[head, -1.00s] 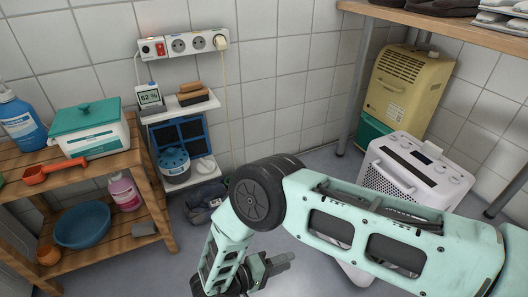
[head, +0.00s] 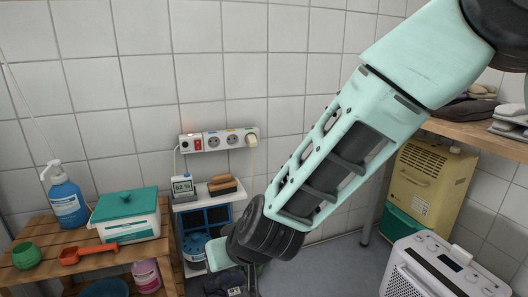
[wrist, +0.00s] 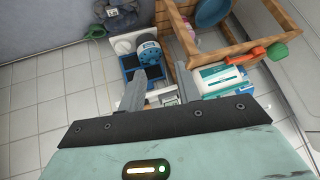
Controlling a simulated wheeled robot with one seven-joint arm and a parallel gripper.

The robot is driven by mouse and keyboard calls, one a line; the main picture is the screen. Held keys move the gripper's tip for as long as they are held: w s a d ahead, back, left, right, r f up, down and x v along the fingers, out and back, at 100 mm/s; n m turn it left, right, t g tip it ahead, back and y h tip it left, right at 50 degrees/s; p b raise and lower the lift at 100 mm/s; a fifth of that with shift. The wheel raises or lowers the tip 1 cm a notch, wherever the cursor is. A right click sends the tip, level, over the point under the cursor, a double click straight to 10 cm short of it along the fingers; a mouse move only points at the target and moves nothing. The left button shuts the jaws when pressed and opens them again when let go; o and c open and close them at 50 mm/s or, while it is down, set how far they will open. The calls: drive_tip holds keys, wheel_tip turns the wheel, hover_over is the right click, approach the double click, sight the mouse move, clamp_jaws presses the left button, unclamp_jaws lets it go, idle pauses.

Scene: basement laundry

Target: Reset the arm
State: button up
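My arm (head: 345,145) crosses the head view from the upper right down to the middle, in front of the tiled wall. My gripper hangs at the bottom centre of the head view, mostly cut off or hidden behind my wrist. In the wrist view my gripper (wrist: 159,58) shows two grey fingers spread apart, with nothing visible between them except the background shelf and floor.
A wooden rack at left holds a blue pump bottle (head: 67,200), a teal-lidded box (head: 127,215), a red scoop (head: 88,252) and a green cup (head: 26,255). A socket strip (head: 218,140) is on the wall. A yellow dehumidifier (head: 430,185) and white heater (head: 440,268) stand right.

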drive_tip(key=s+d+r+n+g+h+p, duration=0.1)
drive_tip(key=s+d+r+g+h, duration=0.1)
drive_tip(key=s+d+r, duration=0.4)
drive_tip(key=s+d+r+g+h+p, duration=0.1)
drive_tip(key=s+d+g, duration=0.1)
drive_tip(key=s+d, duration=0.6)
drive_tip(key=s+d+r+n+g+h+p, duration=0.1)
drive_tip(key=s+d+r+g+h+p, duration=0.1)
drive_tip(key=s+d+r, duration=0.5)
wheel_tip(320, 180, up, 34)
drive_tip(key=w+d+p, duration=0.1)
drive_tip(key=p, duration=3.6)
drive_tip(key=shift+d+r, duration=0.15)
drive_tip(key=shift+d, duration=0.05)
drive_tip(key=shift+s, duration=0.1)
